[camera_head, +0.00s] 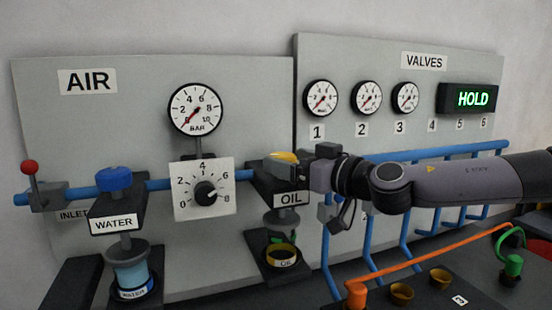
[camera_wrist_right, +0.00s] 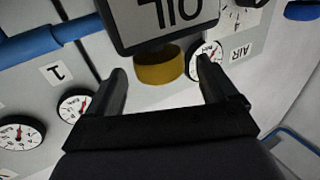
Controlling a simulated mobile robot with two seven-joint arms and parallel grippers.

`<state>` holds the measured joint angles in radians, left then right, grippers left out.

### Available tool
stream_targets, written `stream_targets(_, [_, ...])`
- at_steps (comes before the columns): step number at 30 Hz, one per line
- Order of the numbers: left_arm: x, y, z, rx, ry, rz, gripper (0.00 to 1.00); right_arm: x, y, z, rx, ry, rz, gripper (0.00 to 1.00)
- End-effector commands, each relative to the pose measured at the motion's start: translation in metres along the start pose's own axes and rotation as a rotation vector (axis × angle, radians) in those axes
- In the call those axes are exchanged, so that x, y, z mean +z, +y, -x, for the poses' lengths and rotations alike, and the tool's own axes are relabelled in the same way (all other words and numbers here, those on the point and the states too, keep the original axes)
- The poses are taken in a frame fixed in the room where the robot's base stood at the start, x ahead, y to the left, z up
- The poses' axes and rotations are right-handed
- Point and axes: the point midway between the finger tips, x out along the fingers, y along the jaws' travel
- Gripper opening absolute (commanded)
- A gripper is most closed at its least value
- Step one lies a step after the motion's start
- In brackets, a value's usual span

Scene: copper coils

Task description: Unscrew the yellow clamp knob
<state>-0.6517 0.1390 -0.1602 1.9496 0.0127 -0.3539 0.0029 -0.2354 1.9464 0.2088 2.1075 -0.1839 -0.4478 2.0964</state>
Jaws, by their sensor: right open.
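The yellow clamp knob (camera_head: 283,157) sits on top of the black OIL unit (camera_head: 266,182) on the AIR panel. My right gripper (camera_head: 300,165) is beside it, reaching in from the right and partly covering it. In the right wrist view, which is upside down, the knob (camera_wrist_right: 158,68) shows beyond and between the two spread fingers of my right gripper (camera_wrist_right: 165,82), next to the OIL label (camera_wrist_right: 165,20). The gripper is open, with gaps to the knob on both sides in that view. Whether the fingertips reach around it is unclear. My left gripper is not in view.
A pressure dial (camera_head: 205,196) and the WATER unit with a blue knob (camera_head: 114,179) are left of the OIL unit. A cup with a yellow rim (camera_head: 282,250) is below it. Blue pipes (camera_head: 325,250) run behind my right arm. An orange hose (camera_head: 430,262) crosses the bench.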

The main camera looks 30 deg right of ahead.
Motion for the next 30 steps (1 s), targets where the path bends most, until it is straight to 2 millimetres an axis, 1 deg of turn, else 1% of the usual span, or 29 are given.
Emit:
stream_targets(9, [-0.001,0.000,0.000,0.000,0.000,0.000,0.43,0.000,0.001,-0.028,0.002,-0.004,0.003,0.86])
stream_targets(15, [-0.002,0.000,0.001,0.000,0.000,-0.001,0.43,0.000,0.001,-0.041,0.002,-0.001,0.002,0.86])
stream_targets(20, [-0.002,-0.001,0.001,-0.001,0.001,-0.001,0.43,0.000,0.000,-0.045,0.001,0.001,0.001,0.86])
stream_targets(28, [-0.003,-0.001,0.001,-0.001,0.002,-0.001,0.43,-0.001,0.000,-0.046,0.001,0.001,0.000,0.86])
stream_targets(29, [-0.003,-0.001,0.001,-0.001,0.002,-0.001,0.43,0.000,0.000,-0.046,0.001,0.001,0.000,0.77])
stream_targets(30, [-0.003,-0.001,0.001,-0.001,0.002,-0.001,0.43,0.000,0.000,-0.045,0.001,0.001,0.000,0.64])
